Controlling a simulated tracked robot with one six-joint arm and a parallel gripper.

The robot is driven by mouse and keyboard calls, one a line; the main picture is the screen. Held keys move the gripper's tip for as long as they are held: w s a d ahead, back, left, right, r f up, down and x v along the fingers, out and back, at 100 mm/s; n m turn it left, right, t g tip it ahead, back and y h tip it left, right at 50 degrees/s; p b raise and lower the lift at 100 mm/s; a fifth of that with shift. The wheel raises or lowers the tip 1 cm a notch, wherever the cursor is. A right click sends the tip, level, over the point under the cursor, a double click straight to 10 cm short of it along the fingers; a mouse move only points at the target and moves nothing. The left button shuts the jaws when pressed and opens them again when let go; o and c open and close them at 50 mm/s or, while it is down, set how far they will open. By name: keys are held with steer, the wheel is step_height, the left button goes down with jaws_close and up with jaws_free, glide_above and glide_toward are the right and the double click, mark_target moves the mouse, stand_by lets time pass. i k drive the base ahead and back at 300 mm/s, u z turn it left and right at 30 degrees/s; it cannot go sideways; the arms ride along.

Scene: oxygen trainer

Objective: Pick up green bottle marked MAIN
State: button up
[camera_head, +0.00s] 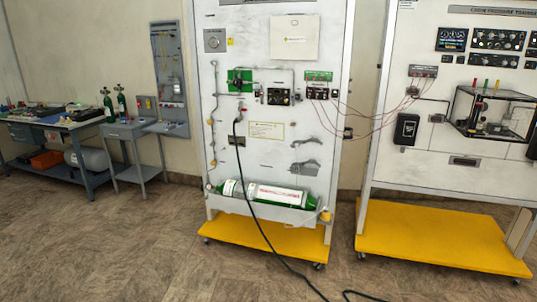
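Two small dark green bottles with black tops stand upright at the left. The left one (108,107) is on or beside the edge of a small grey table, and the right one (121,104) stands close by it. A large green and white cylinder (230,188) lies on its side in a holder low on the middle panel, with a white label and red print. The print on all of them is too small to read, so I cannot tell which is marked MAIN. My gripper is not in view.
The small grey table (128,131) adjoins a cluttered workbench (60,125). A middle panel (265,155) and a right panel (420,170) stand on yellow wheeled bases. A black cable (262,235) runs down onto the floor. The tiled floor (120,240) at front left is clear.

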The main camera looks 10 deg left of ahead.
mark_target(107, 102)
steer(key=u, duration=0.35)
steer(key=i, duration=0.6)
steer(key=u, duration=0.9)
steer(key=i, duration=0.5)
steer(key=u, duration=0.75)
steer(key=i, duration=0.75)
steer(key=u, duration=0.5)
steer(key=i, duration=3.65)
steer(key=z, duration=0.3)
